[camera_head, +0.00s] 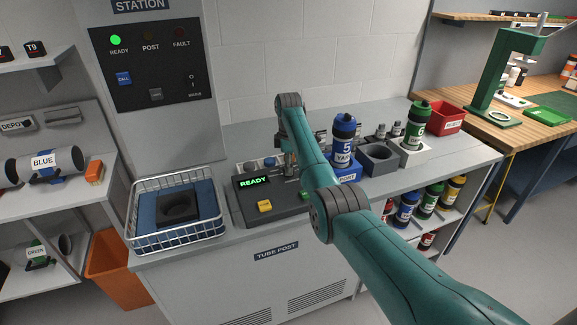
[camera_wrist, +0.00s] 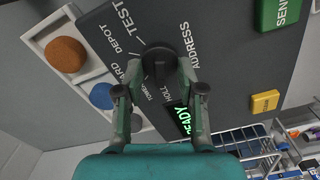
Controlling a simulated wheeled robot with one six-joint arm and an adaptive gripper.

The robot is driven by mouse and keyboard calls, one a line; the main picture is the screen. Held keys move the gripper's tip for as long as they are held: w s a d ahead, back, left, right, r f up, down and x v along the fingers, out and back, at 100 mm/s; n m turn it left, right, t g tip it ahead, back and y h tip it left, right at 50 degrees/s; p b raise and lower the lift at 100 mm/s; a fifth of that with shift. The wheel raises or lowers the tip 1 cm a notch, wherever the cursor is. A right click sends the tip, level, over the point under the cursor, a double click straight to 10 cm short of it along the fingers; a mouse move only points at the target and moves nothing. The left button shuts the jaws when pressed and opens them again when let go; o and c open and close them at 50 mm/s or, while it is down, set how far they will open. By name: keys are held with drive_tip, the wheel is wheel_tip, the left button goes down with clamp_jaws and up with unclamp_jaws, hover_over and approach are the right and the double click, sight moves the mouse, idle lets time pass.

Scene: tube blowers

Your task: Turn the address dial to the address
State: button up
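The address dial (camera_wrist: 160,62) is a round black knob on a dark panel (camera_wrist: 232,62) in the wrist view. White labels ring it, among them TEST, DEPOT and HOLL; others are partly covered, and ADDRESS is printed to its right. Which label the knob points at is not clear. My gripper (camera_wrist: 162,72) is right over the dial, with its fingers apart on either side of the knob; contact is not clear. In the head view my arm hides the dial and most of my gripper. The green READY display (camera_head: 254,182) is lit; it also shows in the wrist view (camera_wrist: 183,120).
A green SEND button (camera_wrist: 280,12) and a yellow button (camera_wrist: 265,102) are on the panel. A wire basket (camera_head: 176,236) stands left of it.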

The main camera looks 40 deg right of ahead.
clamp_jaws()
